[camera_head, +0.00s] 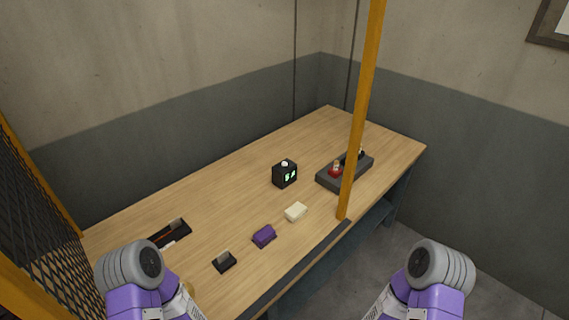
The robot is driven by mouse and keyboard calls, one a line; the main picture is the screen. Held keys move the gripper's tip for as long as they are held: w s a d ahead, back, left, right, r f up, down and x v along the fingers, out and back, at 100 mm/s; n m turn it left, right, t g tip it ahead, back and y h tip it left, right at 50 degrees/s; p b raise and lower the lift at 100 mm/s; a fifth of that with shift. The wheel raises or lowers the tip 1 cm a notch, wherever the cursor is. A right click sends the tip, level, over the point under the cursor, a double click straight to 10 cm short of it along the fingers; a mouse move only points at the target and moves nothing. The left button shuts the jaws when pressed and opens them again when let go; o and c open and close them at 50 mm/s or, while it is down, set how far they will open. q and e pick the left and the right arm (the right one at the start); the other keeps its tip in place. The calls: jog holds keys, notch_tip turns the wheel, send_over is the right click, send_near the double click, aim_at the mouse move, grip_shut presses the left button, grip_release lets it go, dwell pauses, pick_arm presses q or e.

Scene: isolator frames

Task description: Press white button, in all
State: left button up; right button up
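A small black cube (284,176) stands upright on the wooden table and shows green characters on its front face. A white round button (285,162) sits on top of the cube, and nothing touches it. My two purple and grey arms show at the bottom left and bottom right of the view, both well apart from the cube. The fingers of both grippers are outside the picture, so I cannot see whether they hold anything.
A dark box with a red part (335,171) stands right of the cube, behind a yellow post (360,110). A cream block (296,212), a purple block (264,236), a small black holder (223,262) and a black tray (181,231) lie on the table (230,205).

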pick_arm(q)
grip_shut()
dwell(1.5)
